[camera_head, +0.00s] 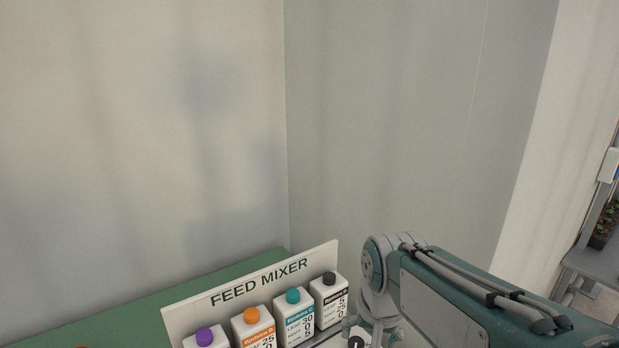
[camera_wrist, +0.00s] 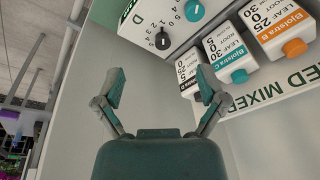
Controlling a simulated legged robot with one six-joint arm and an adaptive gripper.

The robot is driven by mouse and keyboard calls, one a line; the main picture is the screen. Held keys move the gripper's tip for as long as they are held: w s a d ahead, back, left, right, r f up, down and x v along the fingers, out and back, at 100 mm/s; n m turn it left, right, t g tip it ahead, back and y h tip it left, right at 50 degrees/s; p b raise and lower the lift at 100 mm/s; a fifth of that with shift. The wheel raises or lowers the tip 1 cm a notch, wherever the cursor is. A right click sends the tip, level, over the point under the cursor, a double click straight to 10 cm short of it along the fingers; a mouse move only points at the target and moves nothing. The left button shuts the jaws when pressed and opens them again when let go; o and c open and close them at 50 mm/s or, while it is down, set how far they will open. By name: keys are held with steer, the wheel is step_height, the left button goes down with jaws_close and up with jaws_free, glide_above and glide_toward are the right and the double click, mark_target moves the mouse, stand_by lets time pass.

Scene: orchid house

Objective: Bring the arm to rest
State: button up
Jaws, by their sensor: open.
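My gripper (camera_wrist: 157,92) shows in the wrist view with its two fingers spread apart and nothing between them. Behind the fingers is a plain pale wall. In the head view my arm reaches in from the lower right, beside the feed mixer (camera_head: 259,283). The wrist view shows the feed mixer upside down, with a black knob (camera_wrist: 162,41) and a teal knob (camera_wrist: 194,10) on a white panel near the fingertips.
White bottles stand in a row: purple-capped (camera_head: 205,338), orange-capped (camera_head: 253,327), teal-capped (camera_head: 294,313) and black-capped (camera_head: 330,300). A grey shelf with a plant (camera_head: 604,222) is at the far right.

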steer(key=s+d+n+t, duration=0.1)
steer(key=s+d, duration=0.1)
steer(key=s, duration=0.3)
steer(key=s+d+r+n+t, duration=0.1)
steer(key=s+d+t, duration=0.1)
steer(key=s, duration=0.4)
steer(key=shift+s+d+r+n, duration=0.2)
steer(key=shift+d+n, duration=0.1)
steer(key=shift+d, duration=0.5)
stand_by(0.9)
